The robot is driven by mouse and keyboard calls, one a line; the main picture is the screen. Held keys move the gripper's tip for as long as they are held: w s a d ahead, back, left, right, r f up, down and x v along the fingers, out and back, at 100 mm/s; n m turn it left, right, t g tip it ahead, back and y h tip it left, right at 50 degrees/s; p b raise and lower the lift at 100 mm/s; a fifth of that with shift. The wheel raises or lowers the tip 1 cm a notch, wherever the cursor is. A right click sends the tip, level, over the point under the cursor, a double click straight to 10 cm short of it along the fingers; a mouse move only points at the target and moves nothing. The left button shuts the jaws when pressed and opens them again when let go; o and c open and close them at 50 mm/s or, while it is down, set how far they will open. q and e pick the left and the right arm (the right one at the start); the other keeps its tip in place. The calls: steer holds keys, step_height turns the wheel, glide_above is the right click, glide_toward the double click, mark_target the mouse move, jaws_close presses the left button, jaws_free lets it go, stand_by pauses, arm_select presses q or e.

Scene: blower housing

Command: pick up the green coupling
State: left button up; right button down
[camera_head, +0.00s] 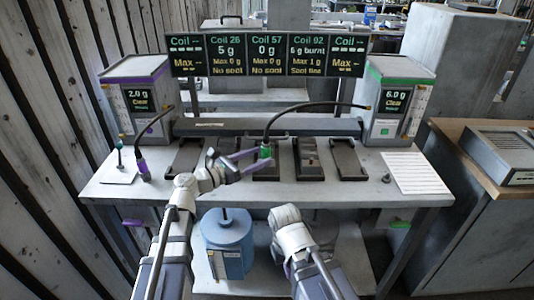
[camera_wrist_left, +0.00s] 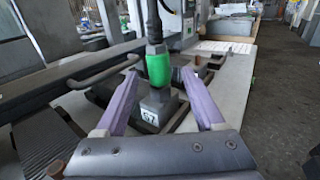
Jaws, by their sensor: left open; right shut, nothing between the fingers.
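The green coupling (camera_head: 265,151) sits at the end of a black hose, above the middle tray on the bench. In the left wrist view the green coupling (camera_wrist_left: 158,69) hangs upright over a grey block marked 57 (camera_wrist_left: 152,116). I cannot tell whether it touches the block. My left gripper (camera_head: 251,158) is open, with its purple fingers on either side of the coupling and a visible gap to it. The fingers also show in the left wrist view (camera_wrist_left: 162,90). My right arm is low in front of the bench; its gripper fingers are hidden.
A purple coupling (camera_head: 143,170) on another hose stands at the left. Several dark trays (camera_head: 350,160) line the bench (camera_head: 370,190). Dispenser cabinets stand left (camera_head: 137,85) and right (camera_head: 398,90). A blue canister (camera_head: 226,240) is below the bench. A white sheet (camera_head: 415,172) lies at the right.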

mark_target(267, 147)
arm_select(q)
steer(key=shift+w+d, duration=0.4)
steer(key=shift+d, duration=0.1)
steer(key=shift+w+d+r, duration=0.15)
steer(key=shift+d+r, duration=0.1)
steer(key=shift+r, duration=0.05)
steer(key=shift+w+d+r+p, duration=0.7)
steer(key=shift+d+p, duration=0.1)
steer(key=shift+p, duration=0.1)
steer(key=x, duration=0.2)
steer(key=shift+w+d+f, duration=0.15)
steer(key=shift+d, duration=0.1)
jaws_close()
